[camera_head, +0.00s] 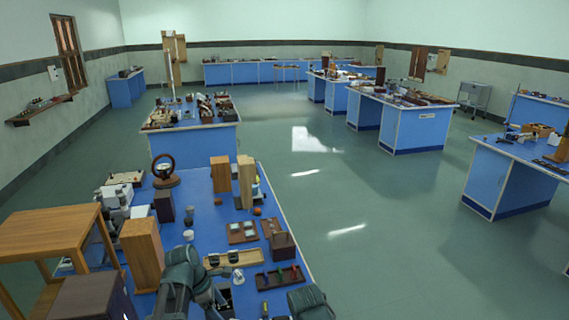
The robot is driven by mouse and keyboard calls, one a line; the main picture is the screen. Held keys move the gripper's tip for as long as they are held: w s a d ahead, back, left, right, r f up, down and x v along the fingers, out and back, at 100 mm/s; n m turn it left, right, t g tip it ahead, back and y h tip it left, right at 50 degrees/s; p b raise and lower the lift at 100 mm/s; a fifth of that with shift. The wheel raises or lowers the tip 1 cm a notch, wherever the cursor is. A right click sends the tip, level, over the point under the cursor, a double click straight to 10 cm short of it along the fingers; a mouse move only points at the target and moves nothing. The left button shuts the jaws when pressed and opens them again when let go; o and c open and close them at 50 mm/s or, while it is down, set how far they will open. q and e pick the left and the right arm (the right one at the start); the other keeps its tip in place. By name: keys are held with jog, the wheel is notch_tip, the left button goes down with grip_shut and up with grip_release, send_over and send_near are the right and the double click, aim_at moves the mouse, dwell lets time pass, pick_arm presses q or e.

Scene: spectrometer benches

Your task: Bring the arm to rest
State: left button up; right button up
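My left arm (182,272), dark grey-green, rises from the bottom edge over the near blue bench (215,213). Its links are bent beside a wooden tray (250,258). Its fingertips cannot be made out among the dark parts and small things at the bottom edge. A second dark grey-green part (310,303), seemingly of my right arm, shows at the bottom edge by the bench's right side. My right gripper's fingers are not in view. I cannot see anything held.
A wooden stand (45,232) is at the left. Open floor (370,235) lies to the right, with other blue benches (505,180) beyond.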

pick_arm(q)
jog(key=b+x, duration=0.7)
jog(key=x, duration=0.1)
jog(key=shift+d+f, duration=0.15)
jog(key=shift+f, duration=0.25)
jog(key=shift+r, duration=0.1)
jog(key=w+p+v, duration=0.1)
jog(key=p+v, duration=1.1)
jog(key=b+x, duration=0.7)
jog(key=b, duration=0.1)
jog(key=s+b+x, duration=0.1)
jog(key=b+x, duration=0.3)
jog(key=shift+f, duration=0.35)
jog(key=shift+w+d+f+b, duration=0.1)
jog(key=shift+d+f+b, duration=0.05)
jog(key=shift+f+b, duration=0.3)
notch_tip(320, 180, up, 5)
jog(key=p, duration=0.5)
jog(key=shift+w+d, duration=0.1)
jog(key=shift+w, duration=0.1)
jog(key=w+d, duration=1)
jog(key=w, duration=0.1)
jog(key=shift+d+r+p, duration=0.25)
jog(key=shift+r+p, duration=0.1)
jog(key=shift+r, duration=0.05)
